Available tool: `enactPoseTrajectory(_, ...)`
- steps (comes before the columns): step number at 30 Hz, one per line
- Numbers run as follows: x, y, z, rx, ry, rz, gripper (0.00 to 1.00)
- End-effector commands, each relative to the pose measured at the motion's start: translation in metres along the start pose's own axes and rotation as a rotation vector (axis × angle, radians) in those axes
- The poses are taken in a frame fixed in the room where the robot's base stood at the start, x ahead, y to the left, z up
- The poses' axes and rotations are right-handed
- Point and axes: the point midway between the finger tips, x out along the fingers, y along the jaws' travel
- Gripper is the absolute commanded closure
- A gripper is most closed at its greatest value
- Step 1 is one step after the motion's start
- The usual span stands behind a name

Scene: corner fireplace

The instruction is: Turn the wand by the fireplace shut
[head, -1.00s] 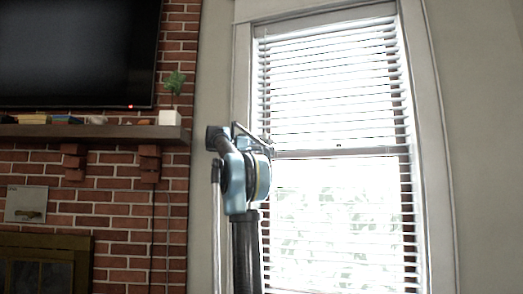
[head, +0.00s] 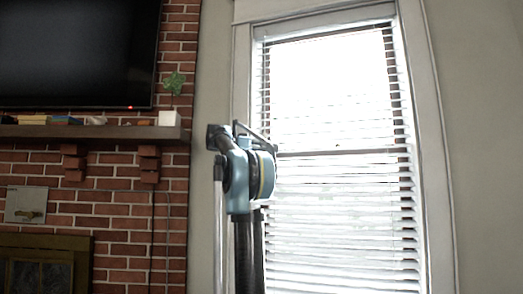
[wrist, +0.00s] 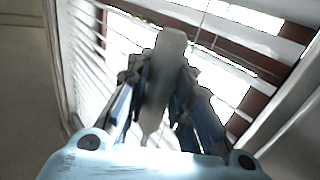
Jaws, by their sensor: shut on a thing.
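The blinds (head: 340,215) hang in the white-framed window to the right of the brick fireplace. In the head view their lower slats look broad and tilted, and they hide the view outside. In the wrist view the slats (wrist: 88,60) run behind my gripper (wrist: 158,88). The gripper is shut on the wand (wrist: 171,50), which shows as a pale grey piece standing between the two fingers. My arm hides the gripper and the wand in the head view.
A wooden mantel (head: 90,132) with a small potted plant (head: 171,90) juts out left of my arm. A dark television (head: 75,50) hangs above it. The window frame (head: 437,150) and bare wall (head: 485,150) lie to the right.

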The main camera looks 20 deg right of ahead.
Motion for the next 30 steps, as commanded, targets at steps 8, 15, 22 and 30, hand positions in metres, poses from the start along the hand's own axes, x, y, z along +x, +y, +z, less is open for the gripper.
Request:
enactPoseTrajectory(8,-0.002,-0.0017,-0.0001,0.0,0.002,-0.221,1.0)
enactPoseTrajectory(15,-0.0014,-0.0016,0.0003,-0.001,0.001,-0.437,1.0)
enactPoseTrajectory(22,-0.0007,-0.0019,0.0006,-0.001,0.0,-0.626,1.0)
enactPoseTrajectory(30,0.0001,-0.0016,0.0007,0.0,-0.001,-0.834,1.0)
